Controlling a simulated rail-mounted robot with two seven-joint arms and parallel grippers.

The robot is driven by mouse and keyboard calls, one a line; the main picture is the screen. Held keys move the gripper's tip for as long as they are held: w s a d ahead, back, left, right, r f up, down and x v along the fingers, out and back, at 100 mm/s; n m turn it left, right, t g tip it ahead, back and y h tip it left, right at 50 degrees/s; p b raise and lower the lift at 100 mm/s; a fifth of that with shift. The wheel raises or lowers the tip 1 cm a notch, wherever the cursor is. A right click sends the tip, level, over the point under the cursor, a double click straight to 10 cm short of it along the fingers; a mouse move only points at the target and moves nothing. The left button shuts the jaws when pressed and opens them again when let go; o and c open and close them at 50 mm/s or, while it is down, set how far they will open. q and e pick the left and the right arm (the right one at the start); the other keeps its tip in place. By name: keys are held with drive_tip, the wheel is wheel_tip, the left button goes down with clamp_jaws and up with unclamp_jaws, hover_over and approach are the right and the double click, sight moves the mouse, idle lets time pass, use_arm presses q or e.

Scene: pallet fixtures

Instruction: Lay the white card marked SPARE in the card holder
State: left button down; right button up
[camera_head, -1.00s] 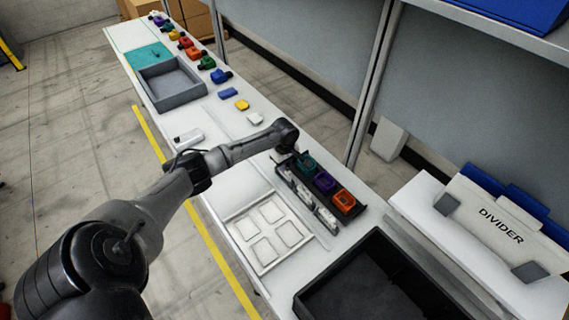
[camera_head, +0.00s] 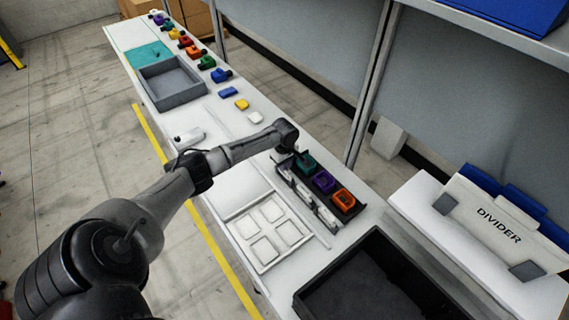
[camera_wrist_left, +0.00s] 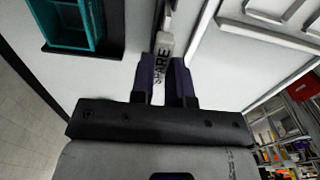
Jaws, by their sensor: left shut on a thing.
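My left gripper (camera_wrist_left: 165,80) is shut on the white card marked SPARE (camera_wrist_left: 160,65) in the left wrist view. The lettering shows between the two dark fingers, and part of the card is hidden by them. In the head view the left gripper (camera_head: 298,155) is small and points down beside the teal bin (camera_head: 305,164), at the far end of a black rack. White strips (camera_head: 312,202) lie along the rack's near side. I cannot tell for sure which fixture is the card holder. My right gripper is not in view.
A white tray with several square recesses (camera_head: 238,222) lies left of the rack. A black crate (camera_head: 375,238) is nearer. A DIVIDER board (camera_head: 485,235) stands at right. A grey bin (camera_head: 172,98) and several coloured parts occupy the table's far end.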

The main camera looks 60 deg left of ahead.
use_arm(q)
drive_tip(key=shift+f, duration=0.7)
idle(0.3)
drive_tip(key=c, duration=1)
unclamp_jaws()
drive_tip(key=shift+r+p, duration=0.7)
drive_tip(key=shift+r, duration=6.25)
